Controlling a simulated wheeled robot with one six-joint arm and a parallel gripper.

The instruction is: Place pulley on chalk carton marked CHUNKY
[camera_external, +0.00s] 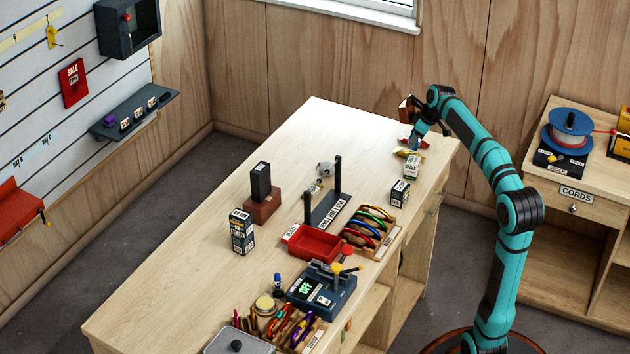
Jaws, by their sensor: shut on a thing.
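My gripper (412,142) is at the far right end of the workbench, low over its top. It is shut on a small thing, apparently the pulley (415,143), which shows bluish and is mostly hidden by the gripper. A white and green carton marked CHALK (412,165) stands just in front of and below the gripper. A dark and white carton (399,192) stands nearer, and a taller dark and white carton (242,231) stands at the left of the bench. The small print is too fine to tell which carton reads CHUNKY.
The workbench (190,290) has free room at its left and back. A black two-post rack (327,207), a red tray (312,242), a tray of coloured carabiners (370,229) and a black block on a brown base (261,192) stand mid-bench. Yellow and red items lie near the gripper.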

